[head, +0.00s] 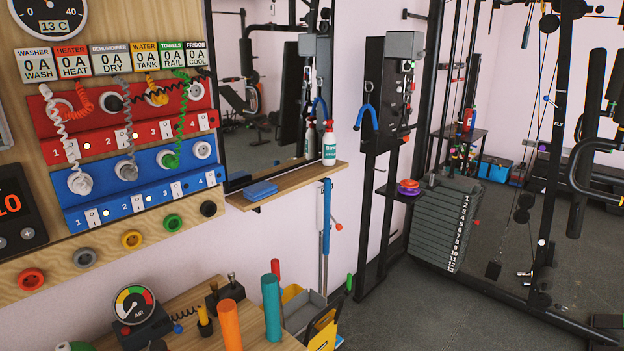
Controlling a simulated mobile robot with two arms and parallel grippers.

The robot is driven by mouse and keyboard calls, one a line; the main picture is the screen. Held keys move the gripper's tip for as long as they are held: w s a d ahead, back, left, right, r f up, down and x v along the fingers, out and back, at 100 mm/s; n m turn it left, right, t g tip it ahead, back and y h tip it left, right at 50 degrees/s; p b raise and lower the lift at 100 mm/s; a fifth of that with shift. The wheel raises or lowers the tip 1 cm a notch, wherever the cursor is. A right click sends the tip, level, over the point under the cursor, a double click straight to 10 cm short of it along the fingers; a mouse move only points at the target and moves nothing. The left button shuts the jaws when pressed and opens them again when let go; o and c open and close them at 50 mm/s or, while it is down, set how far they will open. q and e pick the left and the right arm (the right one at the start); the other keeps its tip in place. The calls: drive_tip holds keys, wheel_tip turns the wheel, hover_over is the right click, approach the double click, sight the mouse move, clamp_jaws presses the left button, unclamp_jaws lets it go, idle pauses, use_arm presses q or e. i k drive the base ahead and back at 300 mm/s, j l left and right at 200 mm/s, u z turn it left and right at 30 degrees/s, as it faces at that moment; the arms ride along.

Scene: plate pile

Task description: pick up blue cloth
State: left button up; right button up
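The blue cloth (260,190) lies folded and flat on the left part of a narrow wooden shelf (300,182) below the mirror. Its top and front side show, and nothing covers it. A white bottle with a red top (329,146) stands on the same shelf, to the right of the cloth and apart from it. Neither of my grippers shows in the head view, so nothing is seen touching the cloth.
A wooden bench (185,290) with a gauge, an orange cylinder (229,325) and a teal cylinder (271,305) stands in front below the shelf. A plug board (130,120) hangs left. A weight stack (445,225) stands right. Grey floor (400,315) is clear at the bottom middle.

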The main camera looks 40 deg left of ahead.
sight(255, 192)
drive_tip(key=i+u, duration=0.1)
drive_tip(key=i, duration=0.85)
drive_tip(key=i+l+u, duration=0.1)
drive_tip(key=i, duration=0.8)
drive_tip(key=i+u, duration=0.25)
drive_tip(key=u, duration=0.15)
drive_tip(key=i+l+u, duration=0.1)
drive_tip(key=i+u, duration=0.2)
drive_tip(key=u, duration=0.15)
drive_tip(key=i+l+u, duration=0.15)
drive_tip(key=u, duration=0.25)
drive_tip(key=i+l+u, duration=0.25)
drive_tip(key=u, duration=0.15)
